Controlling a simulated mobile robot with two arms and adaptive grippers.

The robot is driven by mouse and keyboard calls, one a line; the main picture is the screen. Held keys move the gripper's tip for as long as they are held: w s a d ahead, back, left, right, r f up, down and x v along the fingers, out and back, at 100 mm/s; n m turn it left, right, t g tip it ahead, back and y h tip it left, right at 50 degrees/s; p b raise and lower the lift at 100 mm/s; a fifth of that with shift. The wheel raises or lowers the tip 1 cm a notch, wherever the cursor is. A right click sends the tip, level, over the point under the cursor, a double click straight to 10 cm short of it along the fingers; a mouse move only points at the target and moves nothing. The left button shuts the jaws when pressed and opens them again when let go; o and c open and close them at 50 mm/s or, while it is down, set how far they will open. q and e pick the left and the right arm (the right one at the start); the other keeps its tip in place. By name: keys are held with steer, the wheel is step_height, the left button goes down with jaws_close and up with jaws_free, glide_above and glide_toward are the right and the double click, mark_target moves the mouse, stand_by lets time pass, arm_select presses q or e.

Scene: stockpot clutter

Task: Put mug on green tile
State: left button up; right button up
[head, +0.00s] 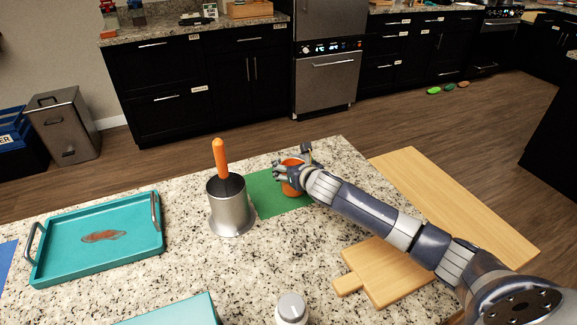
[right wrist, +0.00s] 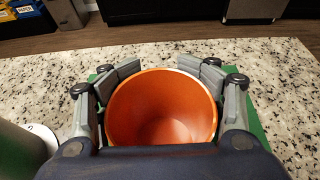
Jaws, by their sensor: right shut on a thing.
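An orange mug (head: 291,188) is at the green tile (head: 262,192) on the speckled counter. My right gripper (head: 290,170) is shut on the mug. In the right wrist view, the mug (right wrist: 162,108) is upright and empty, with the fingers around both sides of its rim. The green tile (right wrist: 257,122) shows on either side of it. The mug looks to be over the tile's right part; I cannot tell whether its base touches the tile. My left gripper is not in view.
A metal stockpot (head: 231,208) with an orange-handled tool stands close left of the tile. A teal tray (head: 130,247) lies further left. A cutting board (head: 385,280) lies under my right arm, and a long wooden board (head: 450,200) is at the right.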

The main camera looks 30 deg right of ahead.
steer(key=shift+f, duration=0.2)
steer(key=o, duration=1.4)
steer(key=shift+f, duration=0.1)
steer(key=shift+o, duration=0.2)
steer(key=shift+s+r, duration=0.3)
steer(key=shift+s, duration=0.15)
steer(key=v, duration=1.1)
steer(key=shift+p, duration=0.3)
steer(key=shift+r, duration=0.1)
